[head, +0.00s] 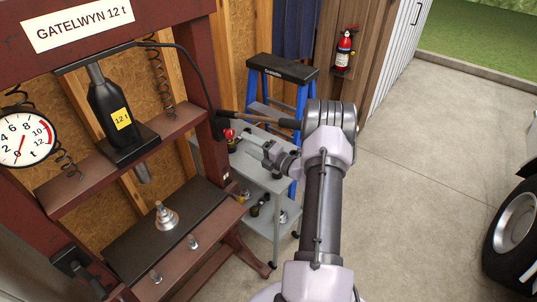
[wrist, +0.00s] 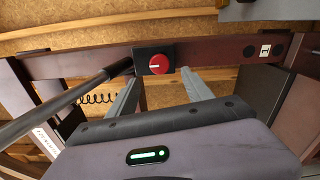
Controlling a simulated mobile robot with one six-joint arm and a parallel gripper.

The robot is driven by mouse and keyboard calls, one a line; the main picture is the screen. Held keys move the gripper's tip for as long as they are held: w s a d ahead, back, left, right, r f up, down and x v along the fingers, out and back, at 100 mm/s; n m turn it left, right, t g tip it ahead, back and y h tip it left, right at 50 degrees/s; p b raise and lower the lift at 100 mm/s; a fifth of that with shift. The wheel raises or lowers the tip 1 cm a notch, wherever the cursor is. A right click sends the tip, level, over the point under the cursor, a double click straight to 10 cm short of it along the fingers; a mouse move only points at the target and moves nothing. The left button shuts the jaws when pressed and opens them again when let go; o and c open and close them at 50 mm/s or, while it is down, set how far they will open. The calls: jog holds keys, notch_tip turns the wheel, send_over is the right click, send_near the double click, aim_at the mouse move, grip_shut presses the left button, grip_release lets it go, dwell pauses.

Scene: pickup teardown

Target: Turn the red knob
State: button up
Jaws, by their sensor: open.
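The red knob (wrist: 159,64) is round with a white line across it. It sits on a black plate on the press's maroon upright, and its line lies nearly level, toward the left, in the wrist view. In the head view the knob (head: 229,133) shows small at the right upright. My gripper (wrist: 160,73) is open. Its two grey fingers stand left and right of the knob in the wrist view, pointing toward it. Whether they touch it or how far off they are, I cannot tell. In the head view my gripper (head: 243,139) reaches left to the upright.
A pump handle (head: 270,119) sticks out right from the press, just above my gripper; its dark bar (wrist: 70,105) runs beside the knob in the wrist view. A grey cart (head: 259,177) stands below, a blue stepladder (head: 301,100) behind.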

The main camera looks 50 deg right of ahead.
jog(key=s, duration=1)
jog(key=shift+s+d, duration=0.15)
jog(key=shift+d, duration=0.25)
